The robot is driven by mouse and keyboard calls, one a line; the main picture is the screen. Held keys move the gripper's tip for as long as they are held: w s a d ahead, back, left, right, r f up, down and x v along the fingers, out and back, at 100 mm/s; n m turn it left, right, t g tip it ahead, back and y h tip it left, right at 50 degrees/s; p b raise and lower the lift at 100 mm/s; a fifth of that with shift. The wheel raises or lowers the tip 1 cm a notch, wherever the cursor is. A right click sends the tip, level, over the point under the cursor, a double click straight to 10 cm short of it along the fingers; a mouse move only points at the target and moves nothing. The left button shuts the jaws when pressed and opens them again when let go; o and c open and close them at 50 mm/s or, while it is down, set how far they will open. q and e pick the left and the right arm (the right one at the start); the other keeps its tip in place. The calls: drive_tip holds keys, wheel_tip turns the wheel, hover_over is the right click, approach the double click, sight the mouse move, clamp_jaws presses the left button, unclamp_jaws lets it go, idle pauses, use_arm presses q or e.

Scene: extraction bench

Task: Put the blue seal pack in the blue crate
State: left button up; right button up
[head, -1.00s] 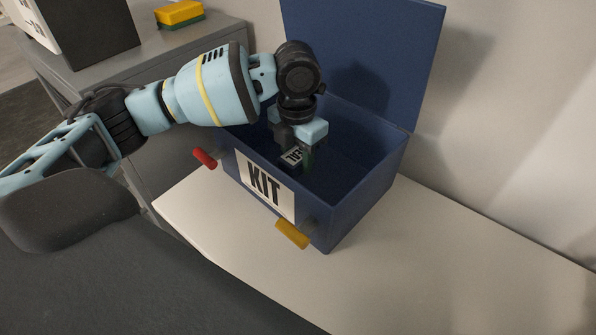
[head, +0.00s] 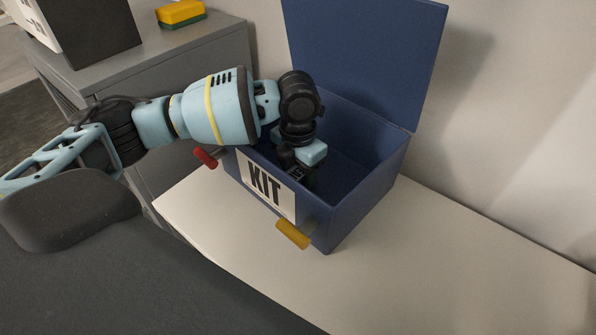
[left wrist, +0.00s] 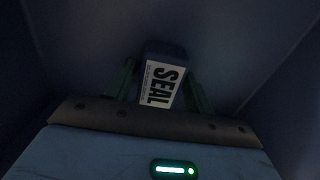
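The blue crate (head: 365,188) with a KIT label stands on the white bench, its lid up at the back. My left gripper (head: 302,176) points down inside the crate, its fingertips mostly hidden by the front wall. In the left wrist view, the dark blue seal pack (left wrist: 164,50) with a white SEAL label sits between the green fingers of my left gripper (left wrist: 163,80). The fingers flank the pack closely and appear shut on it. The view is dark, and contact with the crate floor cannot be seen. My right gripper is not in view.
A grey cabinet (head: 200,60) at the left bears a yellow and green sponge-like block (head: 181,14). The white bench (head: 430,260) is clear at the right.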

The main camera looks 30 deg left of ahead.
sight(298, 172)
use_arm(q)
drive_tip(key=shift+o, duration=0.6)
wheel_tip(298, 172, up, 12)
drive_tip(key=shift+r+p, duration=0.15)
drive_tip(key=shift+p, duration=0.15)
idle(1.2)
